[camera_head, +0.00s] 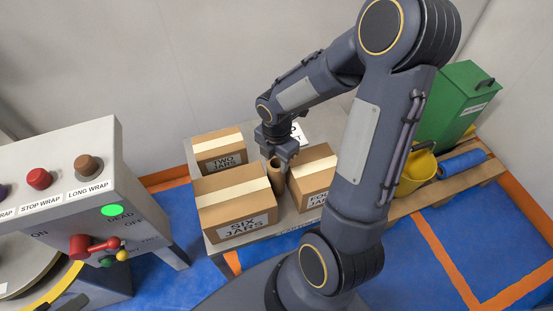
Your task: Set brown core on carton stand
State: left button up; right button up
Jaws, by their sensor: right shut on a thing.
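The brown core (276,176) is a short hollow tube, upright between the cartons. My right gripper (277,158) is shut on its upper part from above. The carton stand (215,236) is a grey table under the cartons. The core is over the stand, but I cannot tell whether its lower end touches the top. The carton marked SIX JARS (236,203) is left of the core, and the one marked FOUR (313,176) is right of it, partly hidden by my right arm. The carton marked TWO JARS (219,151) is behind. My left gripper is not in view.
A grey control box (65,165) with buttons and a red lever (92,246) stands at left. At right are a green bin (455,105), a yellow container (416,172) and a blue roll (462,163) on a wooden pallet. Blue floor with orange lines is clear at lower right.

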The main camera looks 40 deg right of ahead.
jog(key=shift+f, duration=0.15)
jog(key=o, duration=1.1)
notch_tip(320, 180, up, 13)
jog(key=p, duration=0.3)
jog(key=s+a+r+m+t+y, duration=0.2)
jog(key=s+m, duration=0.4)
jog(key=m, duration=0.5)
jog(key=s+a+r+m+t+y, duration=0.1)
jog(key=s+a+r+m+t, duration=0.2)
jog(key=m, duration=0.8)
jog(key=s+a+r, duration=0.2)
jog(key=s+a, duration=0.1)
jog(key=a, duration=0.1)
jog(key=shift+s+t+y, duration=0.2)
jog(key=shift+t+y, duration=0.1)
jog(key=shift+y, duration=0.1)
